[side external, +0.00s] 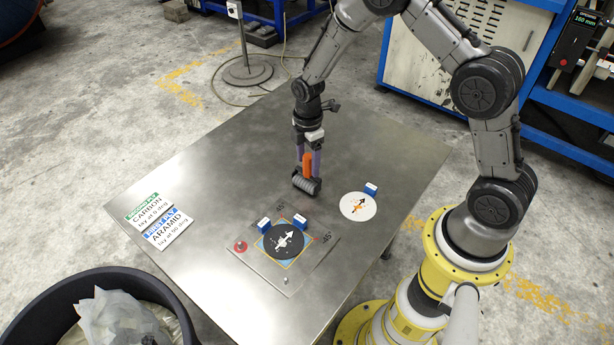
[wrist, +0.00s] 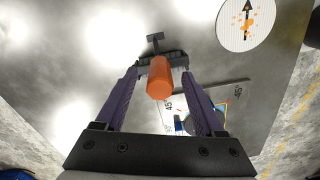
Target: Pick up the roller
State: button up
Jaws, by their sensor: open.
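The roller has an orange handle (side external: 308,164) and a dark ribbed cylinder (side external: 306,183). It stands upright on the metal table, handle up. My gripper (side external: 309,168) points down over it, with its purple fingers on either side of the handle. In the wrist view the orange handle (wrist: 160,78) lies between the two open purple fingers of my gripper (wrist: 160,80), with a gap on each side. The dark roller head (wrist: 160,55) shows behind the handle, partly hidden by it.
On the metal table (side external: 230,160) lie a plate with a black disc (side external: 284,241), a white disc (side external: 357,206), small blue-white blocks and two label cards (side external: 160,217). A red button (side external: 240,247) sits at the plate's corner. A black bin (side external: 90,310) stands at the front left.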

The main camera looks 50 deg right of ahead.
jog(key=shift+f, duration=0.45)
grip_shut()
dwell(1.1)
